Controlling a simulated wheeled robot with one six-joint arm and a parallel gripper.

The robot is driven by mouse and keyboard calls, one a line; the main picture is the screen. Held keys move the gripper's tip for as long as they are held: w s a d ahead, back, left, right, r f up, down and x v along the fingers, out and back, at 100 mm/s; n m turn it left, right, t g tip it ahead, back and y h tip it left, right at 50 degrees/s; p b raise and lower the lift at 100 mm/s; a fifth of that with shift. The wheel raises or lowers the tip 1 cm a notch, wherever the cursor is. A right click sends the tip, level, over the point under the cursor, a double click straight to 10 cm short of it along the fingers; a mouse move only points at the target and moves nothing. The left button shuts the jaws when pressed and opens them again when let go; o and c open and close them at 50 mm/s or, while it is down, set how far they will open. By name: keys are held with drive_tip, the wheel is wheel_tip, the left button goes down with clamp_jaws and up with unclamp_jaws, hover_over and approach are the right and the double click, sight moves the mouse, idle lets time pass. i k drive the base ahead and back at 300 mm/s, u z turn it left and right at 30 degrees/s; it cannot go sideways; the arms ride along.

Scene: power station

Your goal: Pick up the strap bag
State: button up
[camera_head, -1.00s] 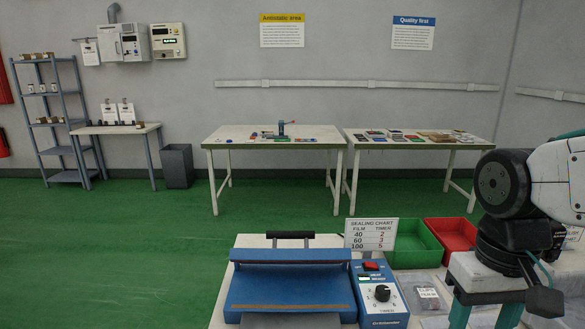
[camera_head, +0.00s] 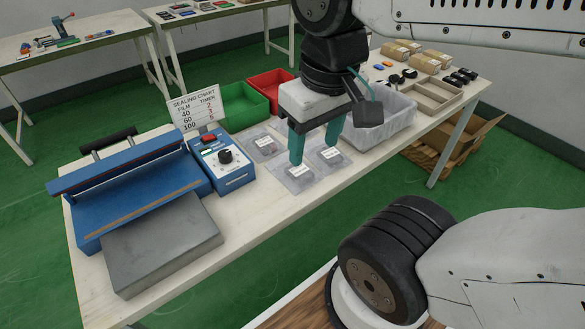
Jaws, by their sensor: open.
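Three flat clear bags with white labels lie on the bench: one behind left (camera_head: 265,145), one in front (camera_head: 298,174) and one at right (camera_head: 331,157). Their labels are too small to read here, so I cannot tell which is the strap bag. My gripper (camera_head: 314,150) points down over the bags with its teal fingers apart and nothing seen between them. Its left finger overlaps the front bag in the picture. I cannot tell whether the fingers touch any bag.
A blue heat sealer (camera_head: 130,185) and its timer box (camera_head: 228,165) stand left, with a sealing chart (camera_head: 196,108) behind. Green (camera_head: 243,105) and red (camera_head: 270,90) bins stand behind the bags. A grey bin (camera_head: 385,122) is close at right. Bare bench lies in front of the bags.

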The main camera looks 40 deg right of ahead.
sight(297, 179)
drive_tip(key=z, duration=2.7)
drive_tip(key=k, duration=1.05)
drive_tip(key=u, duration=2.05)
